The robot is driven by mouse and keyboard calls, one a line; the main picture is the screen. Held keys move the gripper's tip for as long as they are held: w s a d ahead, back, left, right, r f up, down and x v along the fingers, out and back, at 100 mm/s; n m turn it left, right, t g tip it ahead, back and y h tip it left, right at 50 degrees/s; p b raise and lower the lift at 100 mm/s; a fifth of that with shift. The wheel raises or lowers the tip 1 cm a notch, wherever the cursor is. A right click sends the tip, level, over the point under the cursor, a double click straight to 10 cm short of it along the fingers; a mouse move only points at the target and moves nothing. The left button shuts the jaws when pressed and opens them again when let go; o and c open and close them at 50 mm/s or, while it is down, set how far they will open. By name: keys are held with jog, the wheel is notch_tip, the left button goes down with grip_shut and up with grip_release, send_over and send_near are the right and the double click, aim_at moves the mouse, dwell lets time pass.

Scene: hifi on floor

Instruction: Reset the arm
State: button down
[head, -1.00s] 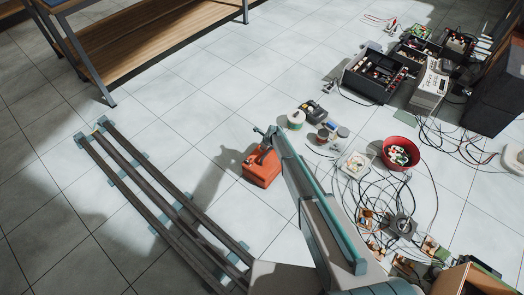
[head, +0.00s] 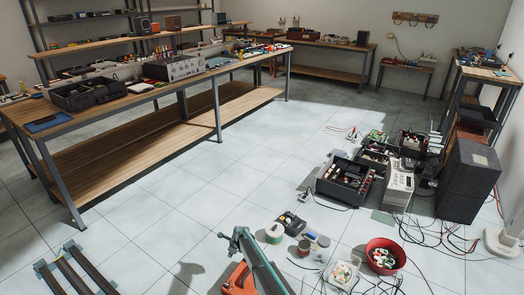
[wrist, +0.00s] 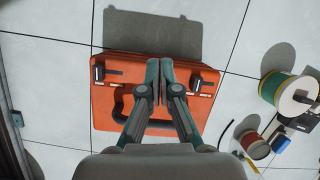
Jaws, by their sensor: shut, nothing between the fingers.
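My gripper (wrist: 159,70) is shut and empty in the wrist view, its two fingers together pointing away from the camera. It is seen over an orange case (wrist: 112,72) with black latches and a dark handle, lying on the tiled floor. I cannot tell the height between the fingertips and the case. In the head view my arm comes up from the bottom edge, and the orange case (head: 236,282) shows beside it, partly hidden by the arm.
A green-and-white spool (wrist: 268,88) lies right of the case. A red bowl (head: 384,256), cables and open boxes of parts (head: 343,180) crowd the floor at right. A long workbench (head: 150,97) stands at left. The middle floor is clear.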

jog(key=s+d+r+n+g+h+p, duration=0.1)
jog(key=s+d+n+g, duration=0.1)
jog(key=s+d+n, duration=0.75)
jog(key=s+d+r+n+g+h, duration=0.1)
jog(key=s+d+n, duration=0.3)
jog(key=s, duration=1)
jog(key=s+d+r+n+g+h+p, duration=0.15)
jog(key=s+d+n, duration=0.35)
jog(key=s+d, duration=0.55)
jog(key=s+d+r+n+g+p, duration=0.1)
jog(key=s+d+r, duration=0.3)
jog(key=s, duration=0.7)
jog(key=s+d+r+n+g+p, duration=0.1)
jog(key=s+d+r, duration=0.3)
jog(key=s, duration=0.8)
jog(key=s+d+r+n+g+p, duration=0.1)
jog(key=s+d+r, duration=0.3)
jog(key=s, duration=0.8)
jog(key=shift+d+r+g+p, duration=0.15)
jog(key=shift+d+g+p, duration=0.2)
jog(key=shift+g, duration=0.3)
